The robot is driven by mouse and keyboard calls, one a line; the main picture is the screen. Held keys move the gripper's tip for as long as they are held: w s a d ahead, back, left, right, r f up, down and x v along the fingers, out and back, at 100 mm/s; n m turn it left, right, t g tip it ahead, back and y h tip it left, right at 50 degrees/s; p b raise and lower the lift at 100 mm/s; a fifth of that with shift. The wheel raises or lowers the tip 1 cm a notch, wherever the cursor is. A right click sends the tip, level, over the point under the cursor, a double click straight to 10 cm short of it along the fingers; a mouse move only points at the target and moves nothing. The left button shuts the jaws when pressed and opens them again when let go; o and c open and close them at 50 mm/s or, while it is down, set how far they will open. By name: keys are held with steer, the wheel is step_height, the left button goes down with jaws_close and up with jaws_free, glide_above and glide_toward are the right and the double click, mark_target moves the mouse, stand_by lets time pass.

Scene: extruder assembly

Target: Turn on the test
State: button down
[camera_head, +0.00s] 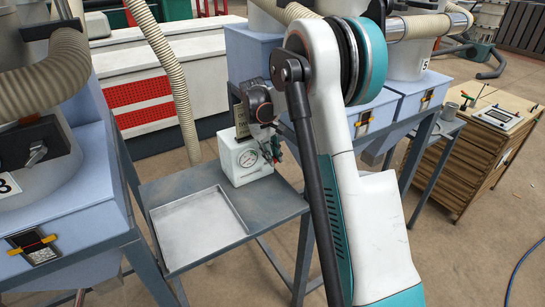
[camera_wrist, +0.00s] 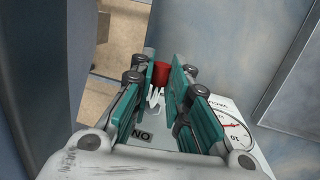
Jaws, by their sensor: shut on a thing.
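The tester is a white box (camera_head: 240,160) with a round dial gauge on its front, standing at the back of a grey metal table (camera_head: 180,188). In the wrist view, part of its white top and dial (camera_wrist: 232,122) shows at right. A red switch (camera_wrist: 161,73) sits between the teal finger pads of my gripper (camera_wrist: 161,80). The pads are shut on it. A dark label reading "ON" (camera_wrist: 141,136) lies just below, partly hidden by my fingers. In the head view, my gripper (camera_head: 272,150) is at the box's right side; the switch's position is hard to see there.
An empty shallow metal tray (camera_head: 198,225) lies on the table in front of the box. Blue machine housings (camera_head: 60,215) stand at left and behind at right. A ribbed hose (camera_head: 170,75) hangs behind the table. A wooden cabinet (camera_head: 480,150) stands at far right.

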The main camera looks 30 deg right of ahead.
stand_by(0.3)
steer(key=c, duration=1.5)
jaws_free()
steer(key=shift+c, duration=0.2)
steer(key=shift+r, duration=0.1)
steer(key=s+d+v, duration=0.1)
steer(key=v, duration=0.8)
steer(key=shift+d+r, duration=0.35)
steer(key=shift+r, duration=0.15)
